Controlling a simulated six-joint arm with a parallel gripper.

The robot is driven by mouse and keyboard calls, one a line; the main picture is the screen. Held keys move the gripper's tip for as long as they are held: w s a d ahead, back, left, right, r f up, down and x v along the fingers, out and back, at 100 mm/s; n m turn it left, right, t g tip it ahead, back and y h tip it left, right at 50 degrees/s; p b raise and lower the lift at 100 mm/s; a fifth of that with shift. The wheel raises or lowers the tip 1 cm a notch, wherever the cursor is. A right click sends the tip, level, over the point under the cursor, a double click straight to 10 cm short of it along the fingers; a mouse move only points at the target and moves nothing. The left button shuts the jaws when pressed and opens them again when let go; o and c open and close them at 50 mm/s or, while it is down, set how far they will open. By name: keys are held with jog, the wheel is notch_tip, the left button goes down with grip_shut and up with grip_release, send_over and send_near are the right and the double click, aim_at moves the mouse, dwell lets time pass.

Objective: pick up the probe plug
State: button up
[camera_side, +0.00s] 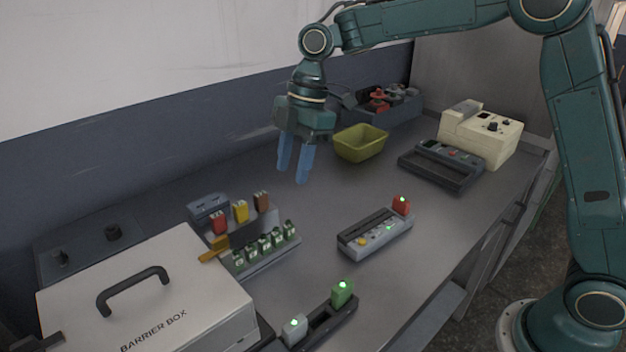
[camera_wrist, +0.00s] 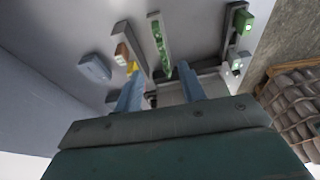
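My gripper (camera_side: 292,174) is open and empty, hanging in the air above the back of the bench, left of the olive bin. Its two blue fingers also show apart in the wrist view (camera_wrist: 160,78). Which piece is the probe plug I cannot tell. A rack left of centre holds a red block (camera_side: 218,222), a yellow block (camera_side: 240,211) and a brown block (camera_side: 261,200). Several green blocks (camera_side: 265,244) stand in a row before them. A green block (camera_side: 342,292) and a grey block (camera_side: 295,328) with lit tops sit on a dark rail. My gripper touches none of these.
The white barrier box (camera_side: 190,290) fills the front left. The olive bin (camera_side: 361,143) stands at the back. A grey panel (camera_side: 375,238) with a red lit block (camera_side: 401,204) is right of centre. A dark tray (camera_side: 441,165) and cream instrument (camera_side: 481,134) stand back right.

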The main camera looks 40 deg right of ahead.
aim_at(278, 230)
jog(key=shift+w+a+f, duration=0.15)
jog(key=shift+w+f, duration=0.1)
jog(key=shift+f, duration=0.05)
jog(key=shift+x, duration=4.25)
jog(key=shift+s+a+f, duration=0.1)
jog(key=shift+a+f, duration=0.05)
jog(key=shift+x, duration=2.45)
jog(key=shift+s+a, duration=0.1)
grip_shut()
